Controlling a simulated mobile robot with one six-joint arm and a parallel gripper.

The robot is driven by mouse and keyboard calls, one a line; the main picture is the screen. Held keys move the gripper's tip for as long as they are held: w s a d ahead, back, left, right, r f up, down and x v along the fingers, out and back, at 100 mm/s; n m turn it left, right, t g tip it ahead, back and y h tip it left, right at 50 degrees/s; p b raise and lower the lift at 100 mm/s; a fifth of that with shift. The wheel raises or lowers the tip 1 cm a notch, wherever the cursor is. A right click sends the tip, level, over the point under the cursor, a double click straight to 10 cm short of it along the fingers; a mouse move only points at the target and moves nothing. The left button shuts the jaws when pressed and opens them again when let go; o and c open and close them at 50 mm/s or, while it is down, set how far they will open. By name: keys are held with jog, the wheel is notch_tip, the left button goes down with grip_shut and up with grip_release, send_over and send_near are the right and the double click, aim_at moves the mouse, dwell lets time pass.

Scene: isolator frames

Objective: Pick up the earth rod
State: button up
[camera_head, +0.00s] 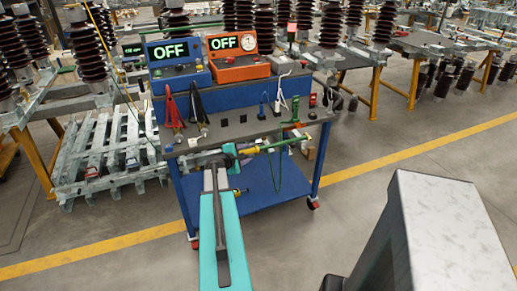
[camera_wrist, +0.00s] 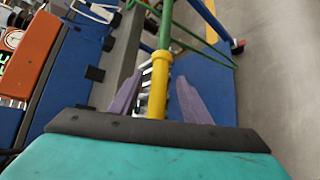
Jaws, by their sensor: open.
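The earth rod (camera_head: 274,145) has a yellow handle section and a green shaft.
The blue trolley (camera_head: 262,190) carries an orange box (camera_head: 238,68) and a blue box (camera_head: 178,76), both reading OFF, plus red and black clamps. A green cable hangs below the rod. A pale block (camera_head: 455,235) stands at front right.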

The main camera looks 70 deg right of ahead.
jog(key=shift+x, duration=0.85)
jog(key=shift+r, duration=0.1)
grip_shut()
